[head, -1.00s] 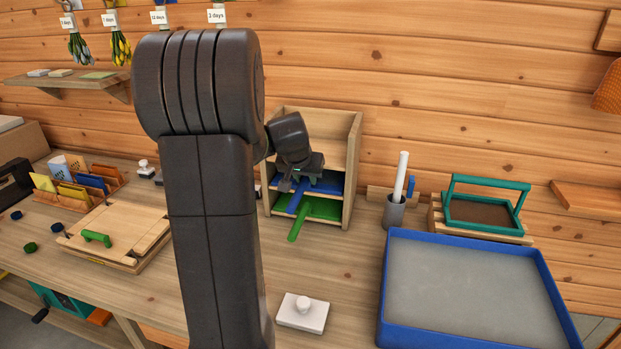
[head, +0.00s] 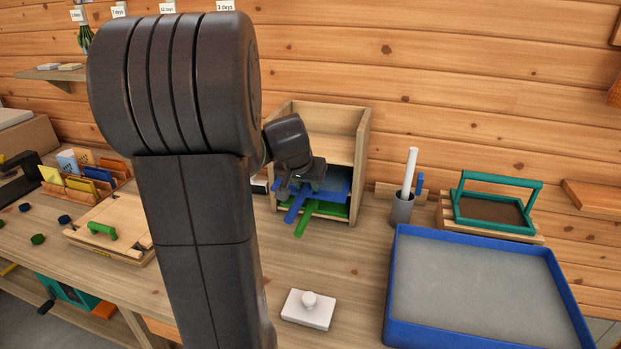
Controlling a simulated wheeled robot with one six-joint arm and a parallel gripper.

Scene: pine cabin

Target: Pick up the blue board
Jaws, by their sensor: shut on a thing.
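The blue board (head: 336,184) lies in the open-fronted wooden rack (head: 358,165), with its handle (head: 294,208) sticking out toward me. My gripper (head: 300,188) is at the front of the rack, shut on the blue board near its handle. My gripper hides part of the board, and the exact grip is small in view. The green board (head: 308,221) is just below the blue one, and its handle also sticks out at the front. I cannot tell whether the blue board touches its shelf.
A white block with a knob (head: 308,311) lies on the bench in front of the rack. A grey cup with a white rod (head: 402,209) and a blue-rimmed tray (head: 391,290) stand to the right. My arm hides the bench left of the rack.

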